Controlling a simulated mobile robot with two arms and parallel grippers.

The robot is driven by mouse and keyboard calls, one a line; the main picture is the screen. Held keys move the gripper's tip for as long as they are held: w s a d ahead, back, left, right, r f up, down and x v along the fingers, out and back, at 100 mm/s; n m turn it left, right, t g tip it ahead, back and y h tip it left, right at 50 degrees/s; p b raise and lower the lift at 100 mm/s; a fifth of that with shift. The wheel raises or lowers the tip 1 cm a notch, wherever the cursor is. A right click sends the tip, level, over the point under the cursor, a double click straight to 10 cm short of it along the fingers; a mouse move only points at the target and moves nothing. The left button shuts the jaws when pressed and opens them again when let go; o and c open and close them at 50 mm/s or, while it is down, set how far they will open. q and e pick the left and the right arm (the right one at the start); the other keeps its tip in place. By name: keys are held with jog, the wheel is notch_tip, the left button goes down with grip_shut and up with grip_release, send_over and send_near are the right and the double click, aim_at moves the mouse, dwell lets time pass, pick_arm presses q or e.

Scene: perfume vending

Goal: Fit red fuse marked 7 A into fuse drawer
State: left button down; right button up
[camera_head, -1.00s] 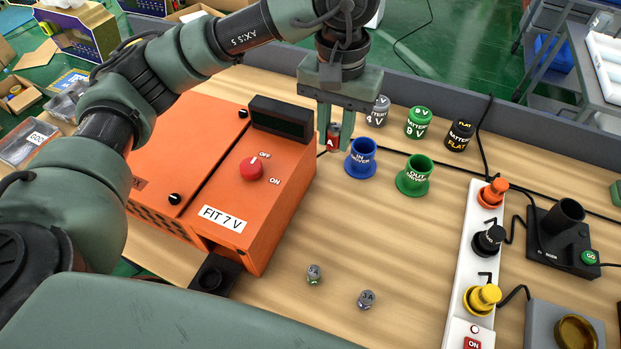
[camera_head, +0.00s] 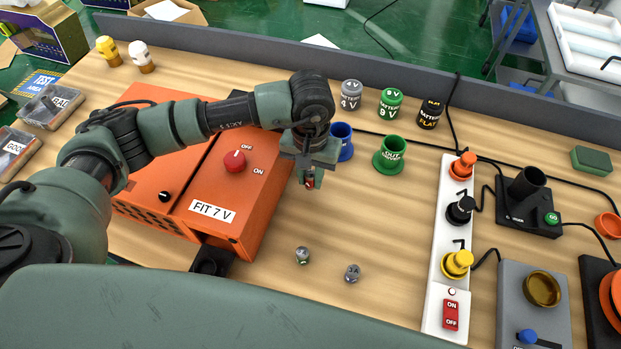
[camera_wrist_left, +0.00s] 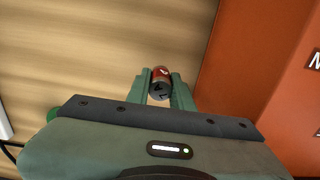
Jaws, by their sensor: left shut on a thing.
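My left gripper (camera_head: 309,178) is shut on the red fuse (camera_head: 310,183), in the air just right of the orange box (camera_head: 262,190). The left wrist view shows the fuse (camera_wrist_left: 160,74) between the two fingers (camera_wrist_left: 159,92), with a red band and a dark grey end; its marking is too small to read. The fuse drawer (camera_head: 212,260) is the black piece sticking out low at the box's front, partly hidden by my own body. My right gripper is not in view.
Blue (camera_head: 346,150) and green (camera_head: 390,154) cups stand behind. A white power strip (camera_head: 436,270) lies right. Table between the box and strip is mostly clear.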

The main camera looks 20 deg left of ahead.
pick_arm(q)
notch_tip(320, 180, down, 2)
jog(key=shift+f, duration=0.15)
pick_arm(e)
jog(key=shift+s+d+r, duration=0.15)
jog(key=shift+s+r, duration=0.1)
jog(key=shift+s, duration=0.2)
pick_arm(q)
jog(key=shift+f, duration=0.2)
jog(key=c, duration=1.2)
grip_release()
jog(key=shift+c, duration=0.2)
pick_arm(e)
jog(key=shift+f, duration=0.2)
